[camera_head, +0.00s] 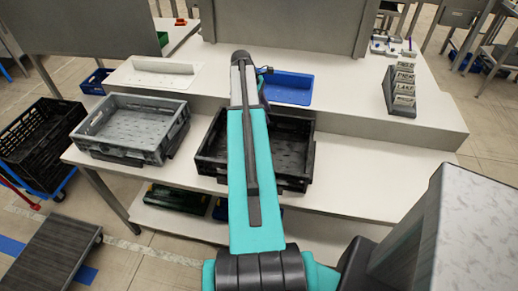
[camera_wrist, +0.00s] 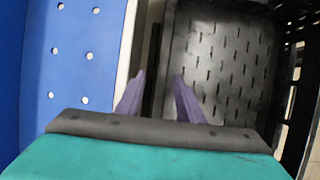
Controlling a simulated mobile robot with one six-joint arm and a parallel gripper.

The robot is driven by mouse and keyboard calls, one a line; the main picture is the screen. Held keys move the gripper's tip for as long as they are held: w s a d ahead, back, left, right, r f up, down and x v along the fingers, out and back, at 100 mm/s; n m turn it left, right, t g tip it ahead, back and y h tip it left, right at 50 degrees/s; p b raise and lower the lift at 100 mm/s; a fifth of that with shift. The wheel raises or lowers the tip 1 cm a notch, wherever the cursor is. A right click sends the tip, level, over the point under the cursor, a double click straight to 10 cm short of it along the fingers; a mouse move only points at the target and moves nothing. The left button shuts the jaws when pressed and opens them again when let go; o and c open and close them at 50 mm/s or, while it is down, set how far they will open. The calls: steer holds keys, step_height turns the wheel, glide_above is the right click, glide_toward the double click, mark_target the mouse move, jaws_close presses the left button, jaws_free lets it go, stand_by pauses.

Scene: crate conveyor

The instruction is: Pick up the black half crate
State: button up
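The black half crate (camera_head: 292,181) stands on the white table in the head view, and my teal arm crosses over its middle. It looks empty. In the wrist view its ridged, slotted floor (camera_wrist: 225,62) fills the right side, with one wall running near the picture's middle. My gripper (camera_wrist: 160,77) is open, its two purple-grey fingers apart with nothing held between them. The fingers appear over the crate's wall nearest the blue tray; I cannot tell their height above it.
A grey crate (camera_head: 116,151) stands on the table left of the black one. A blue tray (camera_head: 291,88) and a white tray (camera_head: 155,74) lie behind. A dark label holder (camera_head: 400,92) is at right. The table right of the black crate is clear.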

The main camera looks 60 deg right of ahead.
jaws_close()
stand_by(1.3)
